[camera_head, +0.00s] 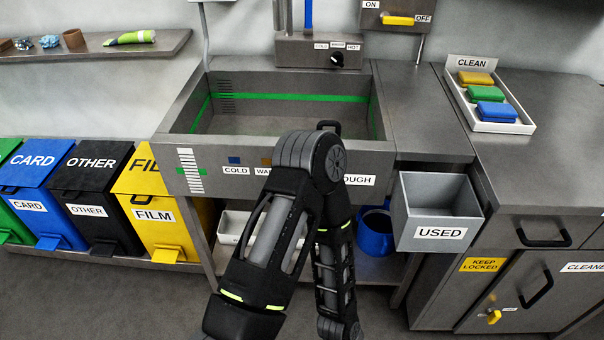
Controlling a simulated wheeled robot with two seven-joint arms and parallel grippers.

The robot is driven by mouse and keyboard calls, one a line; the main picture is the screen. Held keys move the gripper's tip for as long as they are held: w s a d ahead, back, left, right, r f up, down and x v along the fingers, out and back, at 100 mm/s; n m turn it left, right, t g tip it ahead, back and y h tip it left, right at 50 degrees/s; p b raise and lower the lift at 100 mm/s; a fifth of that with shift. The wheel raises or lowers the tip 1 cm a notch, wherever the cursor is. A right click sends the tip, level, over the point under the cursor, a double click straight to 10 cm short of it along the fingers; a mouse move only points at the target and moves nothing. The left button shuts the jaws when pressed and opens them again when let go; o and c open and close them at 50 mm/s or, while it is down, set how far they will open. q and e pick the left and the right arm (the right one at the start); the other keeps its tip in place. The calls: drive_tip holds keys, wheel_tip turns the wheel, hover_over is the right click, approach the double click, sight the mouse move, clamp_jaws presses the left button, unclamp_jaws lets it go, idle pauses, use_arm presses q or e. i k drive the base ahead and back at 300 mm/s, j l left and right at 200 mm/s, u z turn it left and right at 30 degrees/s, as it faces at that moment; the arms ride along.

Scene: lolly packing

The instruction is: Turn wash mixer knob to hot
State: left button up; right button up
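The mixer knob (337,60) is a small black dial on the front of a grey mixer box (295,52) at the back of the wash basin. Small labels above the knob appear to read cold, warm and hot, with the hot label (353,48) on the right. One of my arms rises from the lower middle, bends in front of the basin and runs back down. No gripper can be made out, and nothing of mine touches the knob.
The wash basin (180,115) has a green line inside and labels on its front, partly hidden by my arm. A yellow on/off lever (397,20) is right of the mixer. A used bin (437,215) and a clean tray (503,126) stand right. Coloured bins stand left.

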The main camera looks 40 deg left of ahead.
sight(337, 58)
drive_tip(key=i+j+u, duration=0.1)
drive_tip(key=u, duration=0.3)
drive_tip(key=i+j+u, duration=0.1)
drive_tip(key=j+u, duration=0.3)
drive_tip(key=i+u, duration=0.1)
drive_tip(key=u, duration=0.35)
drive_tip(key=i+j, duration=0.05)
